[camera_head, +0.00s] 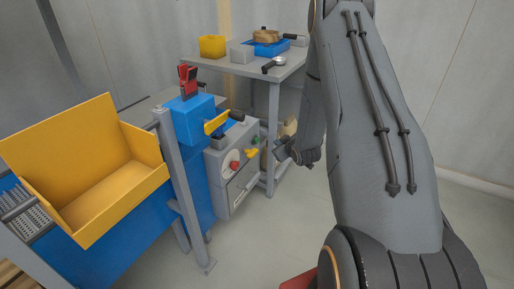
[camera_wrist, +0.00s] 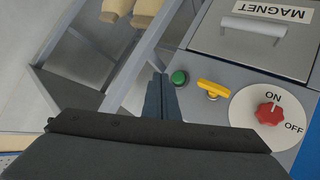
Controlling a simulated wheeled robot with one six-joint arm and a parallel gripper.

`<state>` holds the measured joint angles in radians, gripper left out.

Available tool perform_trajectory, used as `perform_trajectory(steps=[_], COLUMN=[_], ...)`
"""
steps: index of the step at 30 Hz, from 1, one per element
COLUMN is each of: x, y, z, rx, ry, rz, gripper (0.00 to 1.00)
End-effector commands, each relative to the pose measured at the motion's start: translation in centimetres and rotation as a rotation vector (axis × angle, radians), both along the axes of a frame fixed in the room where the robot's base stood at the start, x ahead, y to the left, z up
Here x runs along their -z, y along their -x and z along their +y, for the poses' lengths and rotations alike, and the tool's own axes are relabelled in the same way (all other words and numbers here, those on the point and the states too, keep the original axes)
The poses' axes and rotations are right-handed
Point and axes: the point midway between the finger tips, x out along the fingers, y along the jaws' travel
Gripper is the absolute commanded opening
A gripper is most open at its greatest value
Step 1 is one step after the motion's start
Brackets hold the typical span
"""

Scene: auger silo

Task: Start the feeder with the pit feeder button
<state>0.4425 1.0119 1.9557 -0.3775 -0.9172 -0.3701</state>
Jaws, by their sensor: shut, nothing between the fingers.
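A round green button (camera_wrist: 179,77) sits on the grey control panel (camera_wrist: 215,65) in the wrist view. I see no label beside it. It also shows small in the head view (camera_head: 256,141), near the panel's right edge. My gripper (camera_wrist: 160,84) is shut and empty, with its fingers just left of the green button in the wrist view. I cannot tell how far the fingertips are from the panel. In the head view my gripper (camera_head: 279,146) is to the right of the panel.
A yellow handle (camera_wrist: 213,88) and a red knob (camera_wrist: 270,113) on an ON/OFF dial sit right of the button. A drawer (camera_wrist: 255,35) labelled MAGNET is above. A grey table (camera_head: 245,66) stands behind; a yellow hopper (camera_head: 115,190) is at left. Floor on the right is clear.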

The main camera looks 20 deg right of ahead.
Motion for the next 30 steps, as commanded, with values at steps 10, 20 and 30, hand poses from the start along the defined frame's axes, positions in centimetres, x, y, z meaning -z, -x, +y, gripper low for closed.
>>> perform_trajectory(steps=[10, 20, 30], x=[5.2, 5.1, 5.3], y=[-0.6, -0.6, -2.5], z=[-3.0, -3.1, -1.5], rx=[-0.028, -0.028, -0.031], ry=[0.052, 0.054, 0.054], rz=[-0.183, -0.187, -0.187], gripper=[0.00, 0.00, 0.00])
